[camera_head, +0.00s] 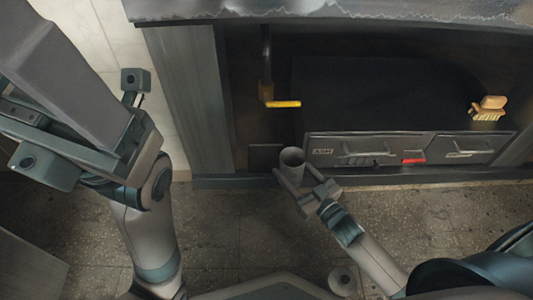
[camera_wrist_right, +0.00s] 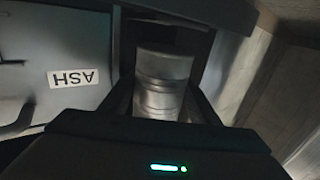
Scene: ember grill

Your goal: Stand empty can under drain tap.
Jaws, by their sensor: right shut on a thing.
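The grey, open-topped can (camera_head: 292,157) stands roughly upright in my right gripper (camera_head: 295,185), at the front of the grill's lower opening. The right gripper is shut on the can. In the right wrist view the ribbed metal can (camera_wrist_right: 163,82) sits between the fingers. The drain tap (camera_head: 267,92) hangs inside the opening, behind the can in the head view, with a yellow lever (camera_head: 284,104) pointing right. The can appears forward of the tap; the exact gap is unclear. My left gripper (camera_head: 60,85) is large at the upper left; its fingertips cannot be made out.
An ash drawer front (camera_head: 375,148) with an ASH label lies right of the can, close to the gripper. A dark square plate (camera_head: 264,158) is left of the can. A brush (camera_head: 488,108) is at the right. A grey side post (camera_head: 190,95) bounds the opening. The tiled floor (camera_head: 225,225) is clear.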

